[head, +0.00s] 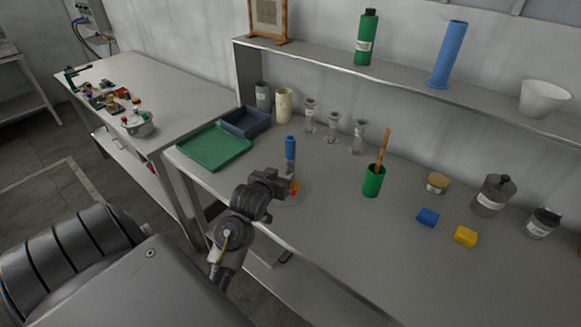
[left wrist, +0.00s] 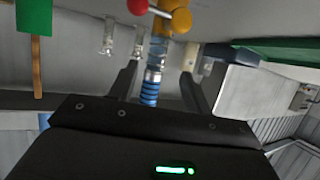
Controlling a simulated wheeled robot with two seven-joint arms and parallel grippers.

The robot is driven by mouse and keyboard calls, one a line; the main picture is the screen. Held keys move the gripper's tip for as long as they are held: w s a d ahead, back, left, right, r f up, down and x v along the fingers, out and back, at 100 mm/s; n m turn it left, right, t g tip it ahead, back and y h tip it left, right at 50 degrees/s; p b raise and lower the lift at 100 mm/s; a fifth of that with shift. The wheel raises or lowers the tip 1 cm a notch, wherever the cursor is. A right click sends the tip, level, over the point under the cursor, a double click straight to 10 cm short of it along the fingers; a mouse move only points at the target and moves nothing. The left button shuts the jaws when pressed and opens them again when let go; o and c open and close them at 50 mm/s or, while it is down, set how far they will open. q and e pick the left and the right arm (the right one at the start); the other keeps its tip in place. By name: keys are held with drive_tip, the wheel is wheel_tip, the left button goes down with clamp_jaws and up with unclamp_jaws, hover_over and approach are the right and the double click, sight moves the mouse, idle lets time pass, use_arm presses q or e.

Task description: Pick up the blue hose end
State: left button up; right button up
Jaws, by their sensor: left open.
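The blue hose end (head: 290,147) stands upright near the front edge of the table, above a clear round base. It also shows in the left wrist view (left wrist: 150,92), which is upside down, as a ribbed blue piece with a pale band. My left gripper (head: 287,181) is open at the lower part of this upright piece. In the left wrist view the two fingers (left wrist: 160,72) lie on either side of it, with visible gaps. I cannot tell how deep it sits between them. My right gripper is not in view.
Red and yellow balls (left wrist: 181,20) sit low beside the hose piece. A green tray (head: 214,148) and dark blue bin (head: 246,121) lie to the left. A green cup (head: 373,182) with a wooden stick stands to the right. Glass vessels (head: 333,127) stand behind.

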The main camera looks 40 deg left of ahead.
sight(288, 168)
use_arm(q)
drive_tip(key=p+x, duration=0.1)
drive_tip(key=x, duration=0.4)
drive_tip(key=shift+w+f, duration=0.15)
drive_tip(key=shift+w, duration=0.3)
drive_tip(key=p+x, duration=0.2)
drive_tip(key=x, duration=0.3)
drive_tip(key=shift+s, duration=0.1)
drive_tip(key=shift+c, duration=0.3)
clamp_jaws()
